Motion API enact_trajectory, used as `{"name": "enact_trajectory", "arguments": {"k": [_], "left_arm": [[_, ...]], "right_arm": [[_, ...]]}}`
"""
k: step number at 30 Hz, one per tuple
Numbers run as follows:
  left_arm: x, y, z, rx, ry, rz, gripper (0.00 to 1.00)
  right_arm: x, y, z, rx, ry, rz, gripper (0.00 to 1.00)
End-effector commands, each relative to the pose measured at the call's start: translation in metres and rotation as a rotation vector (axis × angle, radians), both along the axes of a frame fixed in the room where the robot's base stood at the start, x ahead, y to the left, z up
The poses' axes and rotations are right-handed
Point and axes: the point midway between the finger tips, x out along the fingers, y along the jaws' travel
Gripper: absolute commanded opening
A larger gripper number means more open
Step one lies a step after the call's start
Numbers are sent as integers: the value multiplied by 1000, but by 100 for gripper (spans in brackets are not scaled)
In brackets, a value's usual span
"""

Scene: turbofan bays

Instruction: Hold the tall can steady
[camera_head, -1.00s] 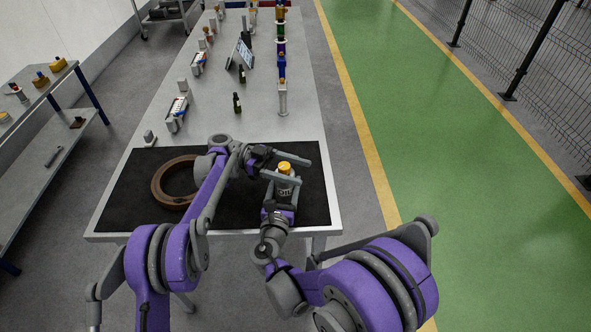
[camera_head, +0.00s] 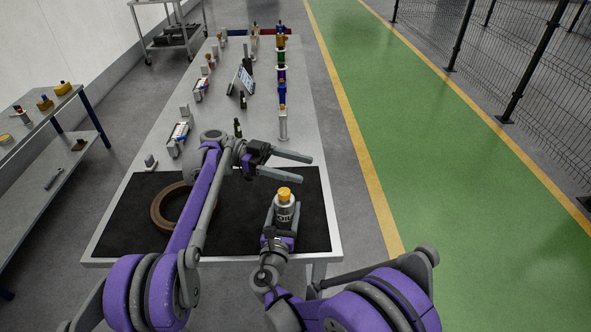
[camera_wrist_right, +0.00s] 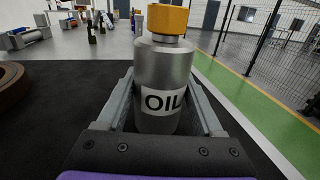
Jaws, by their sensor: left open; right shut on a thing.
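The tall can (camera_head: 284,207) is a silver oil can with a yellow-orange cap, standing upright on the black mat. In the right wrist view the can (camera_wrist_right: 163,78) fills the middle and its "OIL" label faces me. My right gripper (camera_head: 281,222) is shut on the can's lower body, one finger on each side (camera_wrist_right: 164,105). My left gripper (camera_head: 296,166) is open and empty, above and beyond the can, with its fingers pointing right. It does not touch the can's cap. The can's base is hidden by the right gripper.
A brown ring (camera_head: 158,212) lies on the black mat (camera_head: 125,228) at the left, partly behind my left arm. Bottles, small devices and a tablet (camera_head: 245,80) stand farther up the table. The mat right of the can is clear. A shelf (camera_head: 40,150) stands at the left.

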Motion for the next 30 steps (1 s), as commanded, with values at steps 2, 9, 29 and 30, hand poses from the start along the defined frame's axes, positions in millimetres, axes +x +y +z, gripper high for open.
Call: {"name": "enact_trajectory", "arguments": {"k": [2,9,29,30], "left_arm": [[0,0,0,0,0,1,72],[10,25,-36,2,-1,130,72],[12,35,-100,-1,1,389,72],[12,29,-100,-1,1,388,72]], "right_arm": [[0,0,0,0,0,0,6],[0,0,0,0,0,0,6],[0,0,0,0,0,0,6],[0,0,0,0,0,0,6]]}}
